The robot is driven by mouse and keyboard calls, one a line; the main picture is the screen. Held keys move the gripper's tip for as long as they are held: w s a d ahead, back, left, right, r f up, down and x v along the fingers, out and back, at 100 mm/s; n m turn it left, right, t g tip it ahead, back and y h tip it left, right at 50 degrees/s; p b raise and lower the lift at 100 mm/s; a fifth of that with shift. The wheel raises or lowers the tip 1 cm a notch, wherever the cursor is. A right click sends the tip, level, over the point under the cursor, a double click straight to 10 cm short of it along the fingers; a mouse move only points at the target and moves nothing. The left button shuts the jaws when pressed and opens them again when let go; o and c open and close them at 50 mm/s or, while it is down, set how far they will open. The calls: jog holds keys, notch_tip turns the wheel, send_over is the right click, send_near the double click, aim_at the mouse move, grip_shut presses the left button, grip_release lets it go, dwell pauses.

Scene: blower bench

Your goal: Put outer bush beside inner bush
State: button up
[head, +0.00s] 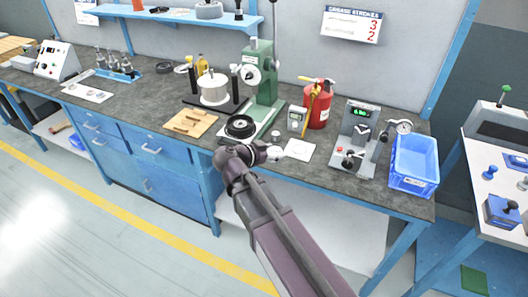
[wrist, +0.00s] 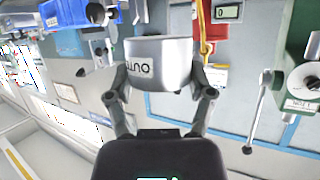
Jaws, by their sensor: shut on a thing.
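My gripper (wrist: 160,80) is shut on the outer bush (wrist: 158,62), a silver-grey metal ring with dark lettering that starts "OUT", seen upside down in the wrist view. One finger presses on each side of it. In the head view, my gripper (head: 270,153) is over the front edge of the bench, by a white sheet (head: 301,149). The bush is hard to make out there. A small grey cylinder (head: 276,134) stands at the foot of the green press and may be the inner bush; I cannot read any label on it.
The green press (head: 264,75) stands behind my gripper, with a black round part (head: 240,127) on its base. A red extinguisher (head: 318,106), a grey gauge stand (head: 356,140) and a blue bin (head: 414,162) are to the right. A wooden board (head: 190,123) lies left.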

jog(key=shift+s+a+r, duration=0.1)
jog(key=shift+a, duration=0.15)
jog(key=a+f+n+b, duration=0.1)
jog(key=a+f+b, duration=0.5)
jog(key=shift+a+f+y, duration=0.15)
jog(key=shift+f+y, duration=0.25)
dwell(0.3)
jog(key=w+d, duration=0.1)
jog(key=w, duration=0.4)
jog(key=w+d+f+b, duration=0.1)
jog(key=w, duration=0.4)
jog(key=w+d, duration=0.1)
jog(key=w, duration=0.4)
jog(key=shift+w+d+f+b, duration=0.2)
jog(key=shift+w+f+b, duration=0.05)
jog(key=shift+b, duration=0.1)
jog(key=shift+f, duration=0.1)
jog(key=shift+f+b, duration=1.7)
jog(key=shift+b, duration=0.1)
